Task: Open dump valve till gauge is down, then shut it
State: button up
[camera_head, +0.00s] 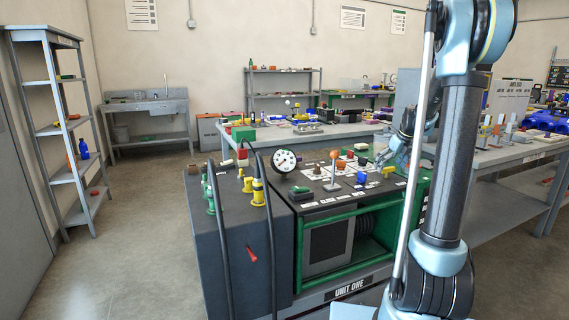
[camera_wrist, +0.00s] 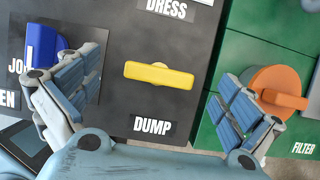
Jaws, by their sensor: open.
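The dump valve's yellow handle (camera_wrist: 159,76) lies crosswise on the dark panel, above the white-on-black DUMP label (camera_wrist: 152,125) in the wrist view. My gripper (camera_wrist: 158,95) is open, one finger on each side of the handle, and neither finger appears to touch it. In the head view my gripper (camera_head: 398,152) is over the right part of the cart top, near a small yellow handle (camera_head: 388,170). The round white gauge (camera_head: 285,161) stands at the cart's left part; its reading is too small to tell.
In the wrist view a blue knob (camera_wrist: 44,62) is beside the left finger, and an orange handle (camera_wrist: 280,92) marked FILTER is beside the right finger. An orange-topped lever (camera_head: 333,170) stands on the cart top. A workbench (camera_head: 490,158) stands to the right.

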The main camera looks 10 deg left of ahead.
jog(key=shift+v, duration=2.1)
jog(key=shift+s+a+r, duration=0.1)
jog(key=shift+s, duration=0.3)
jog(key=s+a+f+n+g+h, duration=0.1)
jog(key=s+a+f+n, duration=0.1)
jog(key=s+n, duration=1.6)
jog(key=s+f+n+h, duration=0.1)
jog(key=s+f+n, duration=0.4)
jog(key=s, duration=0.7)
jog(key=s+d+f+n, duration=0.1)
jog(key=s+f+n, duration=0.5)
jog(key=s, duration=0.5)
jog(key=shift+s+f+g+h, duration=0.15)
jog(key=shift+s+g+h, duration=0.15)
jog(key=shift+s+h, duration=0.1)
jog(key=shift+s+d, duration=0.1)
